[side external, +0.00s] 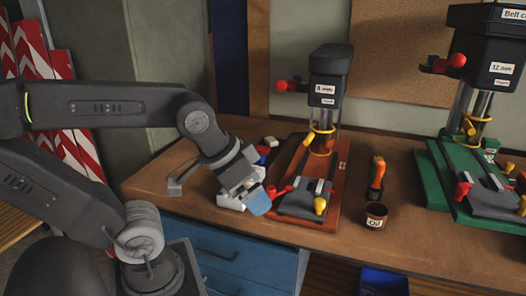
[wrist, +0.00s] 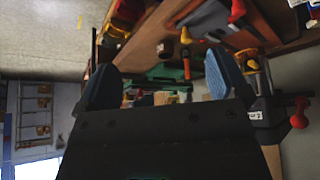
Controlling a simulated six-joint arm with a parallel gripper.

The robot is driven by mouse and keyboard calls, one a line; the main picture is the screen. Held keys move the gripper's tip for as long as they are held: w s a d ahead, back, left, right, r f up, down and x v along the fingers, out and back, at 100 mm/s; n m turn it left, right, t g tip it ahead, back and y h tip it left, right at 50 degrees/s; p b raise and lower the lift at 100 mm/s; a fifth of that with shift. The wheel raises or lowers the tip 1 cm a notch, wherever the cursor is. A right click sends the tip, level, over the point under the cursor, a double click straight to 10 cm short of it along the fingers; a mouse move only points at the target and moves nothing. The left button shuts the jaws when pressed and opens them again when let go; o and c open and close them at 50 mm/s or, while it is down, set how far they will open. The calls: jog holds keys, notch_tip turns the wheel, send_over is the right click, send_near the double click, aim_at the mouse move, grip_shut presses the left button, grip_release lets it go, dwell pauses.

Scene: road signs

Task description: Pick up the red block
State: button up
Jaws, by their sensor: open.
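A small red block (side external: 263,150) appears to lie on the wooden bench behind my gripper, beside a small blue piece (side external: 261,160) and a white piece (side external: 271,142). It is small and partly hidden in the side view. My gripper (side external: 254,196) is over the front of the bench, nearer the camera than the block and apart from it. In the wrist view my two blue-padded fingers (wrist: 158,82) are spread wide with nothing between them. I cannot make out the red block in the wrist view.
A drill press (side external: 325,90) on a red-brown base stands right of my gripper, with red-knobbed levers close by. A green-based press (side external: 440,180) is farther right. An orange-handled tool (side external: 377,172) and an oil cup (side external: 375,215) stand between them. A blue bin (side external: 383,281) is below.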

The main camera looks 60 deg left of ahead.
jog(key=shift+r, duration=0.1)
jog(key=w+a+r+g+y, duration=0.1)
jog(key=w+a+r+y, duration=0.15)
jog(key=w+a, duration=0.4)
jog(key=w+a+r+n+g+y, duration=0.1)
jog(key=w+a+r+y, duration=0.15)
jog(key=a, duration=0.65)
jog(key=w+a+r+g+y, duration=0.1)
jog(key=w+a+r, duration=0.35)
jog(key=a, duration=0.35)
jog(key=n+g+h, duration=0.1)
jog(key=n+h, duration=0.4)
jog(key=n, duration=0.3)
send_over(262, 147)
jog(key=s+d, duration=0.1)
notch_tip(262, 147, down, 23)
jog(key=shift+d+r, duration=0.1)
jog(key=shift+d, duration=0.05)
jog(key=shift+w+a+f, duration=0.15)
jog(key=shift+a+f, duration=0.05)
jog(key=shift+f, duration=0.8)
jog(key=shift+w+a+f, duration=0.1)
jog(key=shift+a+f, duration=0.05)
jog(key=shift+f, duration=0.85)
jog(key=shift+w+a+f, duration=0.15)
jog(key=shift+a+f, duration=0.05)
jog(key=shift+f, duration=0.8)
